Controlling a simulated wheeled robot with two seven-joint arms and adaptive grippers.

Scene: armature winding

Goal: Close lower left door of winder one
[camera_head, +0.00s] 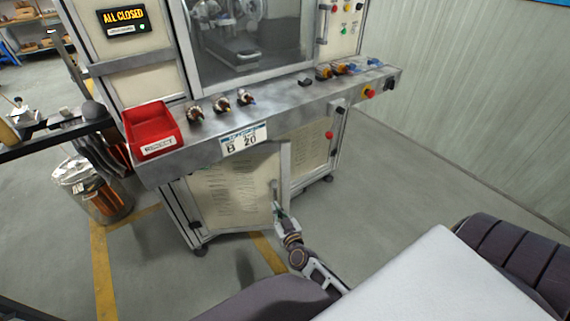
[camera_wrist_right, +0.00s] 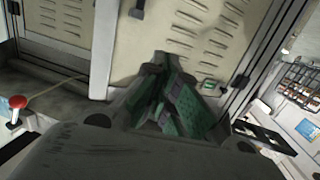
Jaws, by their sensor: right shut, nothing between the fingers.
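The lower left door (camera_head: 230,188) of the winder is a cream, vented panel with a metal frame and a dark handle (camera_head: 275,188) near its right edge. It stands close to the cabinet front; I cannot tell whether a small gap is left. The door's slotted face (camera_wrist_right: 195,35) fills the upper middle of the right wrist view. My right gripper (camera_head: 279,208) is at the door's lower right, just below the handle. Its green-padded fingers (camera_wrist_right: 168,68) are shut and empty, close against the door; contact is unclear. My left gripper is not in view.
A lit display (camera_head: 124,16) reads "ALL CLOSED". A red bin (camera_head: 152,128) and several small parts lie on the ledge above the door. A red knob (camera_head: 329,134) is on the right cabinet section. A waste bin (camera_head: 93,188) stands at left. Floor at right is clear.

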